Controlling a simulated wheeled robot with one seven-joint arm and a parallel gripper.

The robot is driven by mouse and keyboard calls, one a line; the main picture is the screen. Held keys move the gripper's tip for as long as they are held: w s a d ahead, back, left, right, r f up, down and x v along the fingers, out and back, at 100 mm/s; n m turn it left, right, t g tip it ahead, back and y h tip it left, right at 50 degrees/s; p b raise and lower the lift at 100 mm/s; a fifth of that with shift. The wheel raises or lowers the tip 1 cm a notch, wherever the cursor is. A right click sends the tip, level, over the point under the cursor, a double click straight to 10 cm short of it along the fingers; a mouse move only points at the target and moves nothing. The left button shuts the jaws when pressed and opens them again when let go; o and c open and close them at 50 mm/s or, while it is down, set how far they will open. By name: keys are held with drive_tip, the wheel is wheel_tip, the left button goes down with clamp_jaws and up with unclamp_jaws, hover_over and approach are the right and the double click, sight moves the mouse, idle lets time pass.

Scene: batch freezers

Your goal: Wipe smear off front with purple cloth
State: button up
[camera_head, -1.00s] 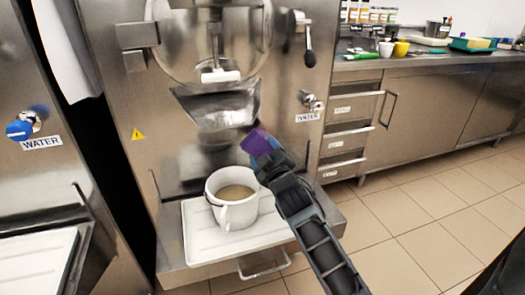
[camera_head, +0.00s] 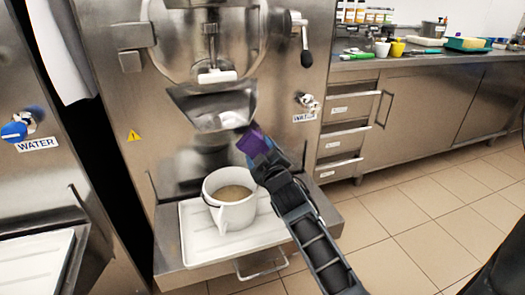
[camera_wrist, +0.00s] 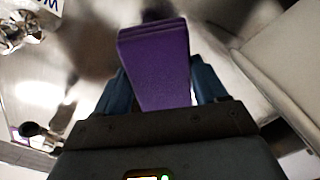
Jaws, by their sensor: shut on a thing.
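My gripper (camera_head: 266,160) is shut on the folded purple cloth (camera_head: 250,140), held in front of the steel front of the batch freezer (camera_head: 165,110), just below and right of its outlet chute (camera_head: 212,108). In the wrist view the purple cloth (camera_wrist: 155,65) sticks out between the blue-grey fingers and faces the shiny steel panel (camera_wrist: 90,65). I cannot tell whether the cloth touches the panel. A pale patch shows on the chute's lower right; I cannot tell if it is residue or glare. No smear is clearly distinguishable; the cloth and gripper hide part of the front.
A white pitcher of beige liquid (camera_head: 229,207) stands on a white tray (camera_head: 202,240), left of and below my gripper. A tap (camera_head: 307,101) and black-handled lever (camera_head: 304,45) project from the machine's right side. A cluttered counter (camera_head: 420,65) is at right, with open tiled floor before it.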

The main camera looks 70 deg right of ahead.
drive_tip(key=shift+f+x, duration=0.2)
drive_tip(key=shift+x, duration=0.6)
drive_tip(key=shift+f+x, duration=0.15)
drive_tip(key=shift+x, duration=0.65)
drive_tip(key=shift+f+x, duration=0.2)
drive_tip(key=shift+x, duration=0.6)
drive_tip(key=shift+p+x, duration=0.75)
drive_tip(key=shift+x, duration=0.3)
drive_tip(key=s+d+p, duration=0.1)
drive_tip(key=s+p, duration=0.1)
drive_tip(key=p, duration=0.6)
drive_tip(key=shift+d+r, duration=0.15)
drive_tip(key=shift+d, duration=0.2)
drive_tip(key=s+p, duration=0.1)
drive_tip(key=p, duration=0.3)
drive_tip(key=shift+d, duration=0.3)
drive_tip(key=shift+f, duration=0.2)
